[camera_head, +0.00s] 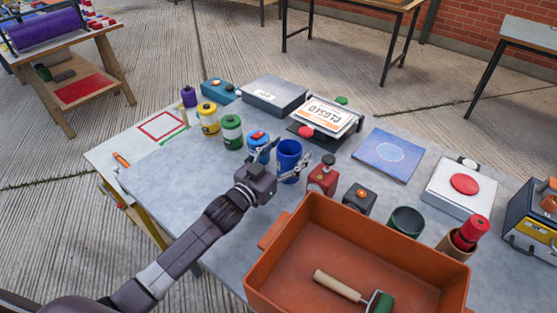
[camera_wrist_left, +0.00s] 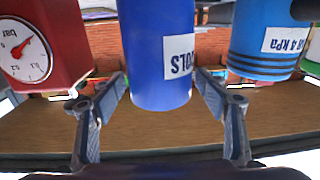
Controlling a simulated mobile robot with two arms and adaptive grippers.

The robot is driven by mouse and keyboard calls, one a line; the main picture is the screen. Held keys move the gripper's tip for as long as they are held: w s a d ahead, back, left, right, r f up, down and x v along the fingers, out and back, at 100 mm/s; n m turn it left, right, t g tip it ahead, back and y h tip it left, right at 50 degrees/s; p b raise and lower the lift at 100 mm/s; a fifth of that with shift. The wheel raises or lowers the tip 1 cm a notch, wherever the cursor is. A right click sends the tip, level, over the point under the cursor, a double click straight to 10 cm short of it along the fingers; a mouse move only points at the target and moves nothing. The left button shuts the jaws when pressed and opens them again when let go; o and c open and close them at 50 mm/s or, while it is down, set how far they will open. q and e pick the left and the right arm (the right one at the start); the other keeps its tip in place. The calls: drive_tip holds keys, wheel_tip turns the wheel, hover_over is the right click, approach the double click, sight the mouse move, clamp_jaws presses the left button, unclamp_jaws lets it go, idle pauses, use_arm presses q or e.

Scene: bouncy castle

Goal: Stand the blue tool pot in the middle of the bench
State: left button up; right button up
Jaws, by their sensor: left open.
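The blue tool pot (camera_head: 289,155) stands upright on the grey bench (camera_head: 190,180), an open cylinder. In the left wrist view the blue tool pot (camera_wrist_left: 158,60) shows upside down with a white TOOLS label. My left gripper (camera_head: 282,168) is open at the pot, one finger on each side. In the left wrist view the fingers of my left gripper (camera_wrist_left: 163,84) have the pot between them, with small gaps visible. I cannot tell whether either finger touches it. My right gripper is not in view.
A blue canister (camera_head: 257,141) and a red gauge box (camera_head: 322,180) stand close on either side. Green (camera_head: 232,127) and yellow (camera_head: 208,118) canisters are beyond. An orange tray (camera_head: 258,270) holds a roller. A blue panel (camera_head: 387,155) with a circle lies right of the pot.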

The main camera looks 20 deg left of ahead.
use_arm(q)
drive_tip(key=v, duration=1.1)
drive_tip(key=shift+s+b, duration=0.35)
drive_tip(key=shift+b, duration=0.05)
drive_tip(key=shift+a, duration=0.1)
